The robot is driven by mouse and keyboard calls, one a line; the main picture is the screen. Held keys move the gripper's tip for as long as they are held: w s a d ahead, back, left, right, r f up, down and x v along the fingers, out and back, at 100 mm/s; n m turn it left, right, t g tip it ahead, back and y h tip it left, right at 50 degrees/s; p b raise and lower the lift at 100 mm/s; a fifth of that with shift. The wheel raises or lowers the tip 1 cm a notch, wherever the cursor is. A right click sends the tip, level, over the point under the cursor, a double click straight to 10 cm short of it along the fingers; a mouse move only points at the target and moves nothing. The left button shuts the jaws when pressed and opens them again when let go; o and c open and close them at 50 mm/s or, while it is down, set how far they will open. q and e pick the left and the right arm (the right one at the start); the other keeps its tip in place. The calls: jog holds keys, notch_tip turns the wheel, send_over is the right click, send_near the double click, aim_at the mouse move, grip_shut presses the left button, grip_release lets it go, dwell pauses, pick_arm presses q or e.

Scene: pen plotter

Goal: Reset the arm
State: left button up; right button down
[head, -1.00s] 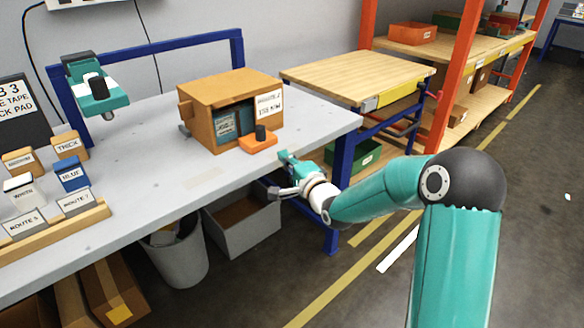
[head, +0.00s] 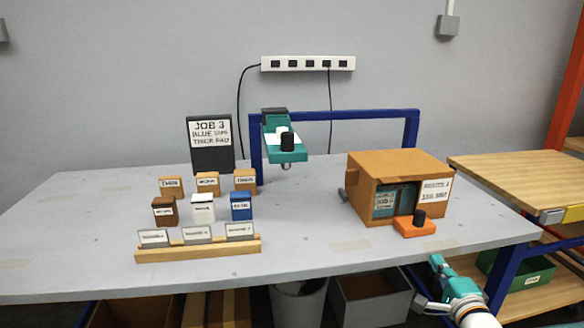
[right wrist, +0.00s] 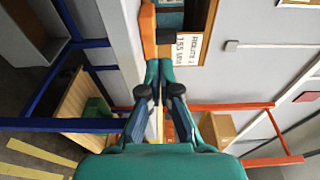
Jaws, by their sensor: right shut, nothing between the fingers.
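"Reset the arm" names no loose object. My right gripper (head: 435,261) is at the lower right in the head view, just in front of the bench's front edge, below and right of the orange block with the black knob (head: 416,222). Its teal fingers are together and empty in the right wrist view (right wrist: 154,72). The orange box (head: 401,165) stands on the grey bench (head: 320,238), with teal parts and labels in its open front. A teal head with a black knob (head: 287,146) hangs at the blue frame (head: 350,115). My left gripper is out of view.
A dark job sign (head: 210,157), several labelled blocks (head: 203,208) and a wooden card rack (head: 198,250) stand on the bench's left side. The middle of the bench is clear. A wooden table (head: 520,185) stands at the right. Bins (head: 372,297) are under the bench.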

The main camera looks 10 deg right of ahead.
jog(key=w+a+f+g+y, duration=0.1)
jog(key=a+f+g+y, duration=0.15)
jog(key=a+f, duration=0.85)
jog(key=s+a+f+n+g+y, duration=0.1)
jog(key=s+a+f+n+g, duration=0.2)
jog(key=s+a+f, duration=0.35)
jog(key=s+a+f+n+g+y, duration=0.1)
jog(key=s+a+f+n+g, duration=0.2)
jog(key=f, duration=0.6)
jog(key=s+a+f+n+g+y, duration=0.2)
jog(key=s+a+f+g, duration=0.1)
jog(key=s+a+f, duration=0.3)
jog(key=s+a+f+n+g, duration=0.1)
jog(key=s+f+n+g, duration=0.25)
jog(key=s, duration=0.25)
jog(key=s+a+f+n+g, duration=0.1)
jog(key=s+f+n+g, duration=0.1)
jog(key=s+n, duration=0.35)
notch_tip(320, 180, up, 20)
jog(key=p, duration=2)
jog(key=shift+s+r+n, duration=0.25)
jog(key=shift+s+n, duration=0.05)
jog(key=c, duration=1.9)
grip_release()
